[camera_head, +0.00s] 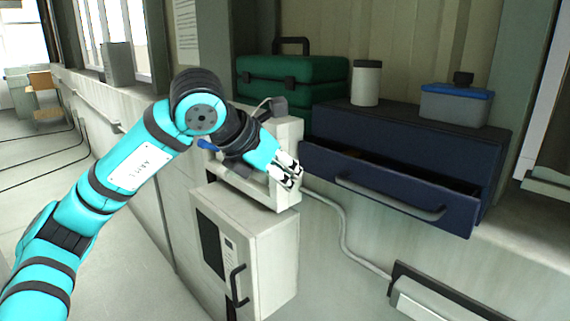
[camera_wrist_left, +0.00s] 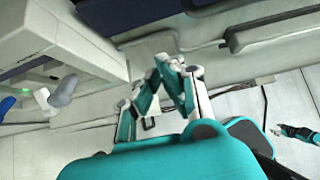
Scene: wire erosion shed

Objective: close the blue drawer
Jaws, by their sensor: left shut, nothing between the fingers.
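The blue drawer (camera_head: 395,190) is a dark navy box front with a long grey handle (camera_head: 388,198), and it stands pulled out of the navy cabinet (camera_head: 430,142) on the ledge. Its open top shows a dark inside with a small brownish thing in it. My left gripper (camera_head: 289,179) is to the left of the drawer's left end, apart from the handle, with its fingers shut and empty. In the left wrist view my left gripper (camera_wrist_left: 172,80) shows with its fingertips close together.
A white jar (camera_head: 366,83) and a blue-lidded box (camera_head: 455,104) stand on the cabinet. A green toolbox (camera_head: 292,80) is behind. A pale machine frame (camera_head: 285,130) and a grey wall box (camera_head: 262,262) are close to my left gripper. A conduit (camera_head: 346,240) runs below the drawer.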

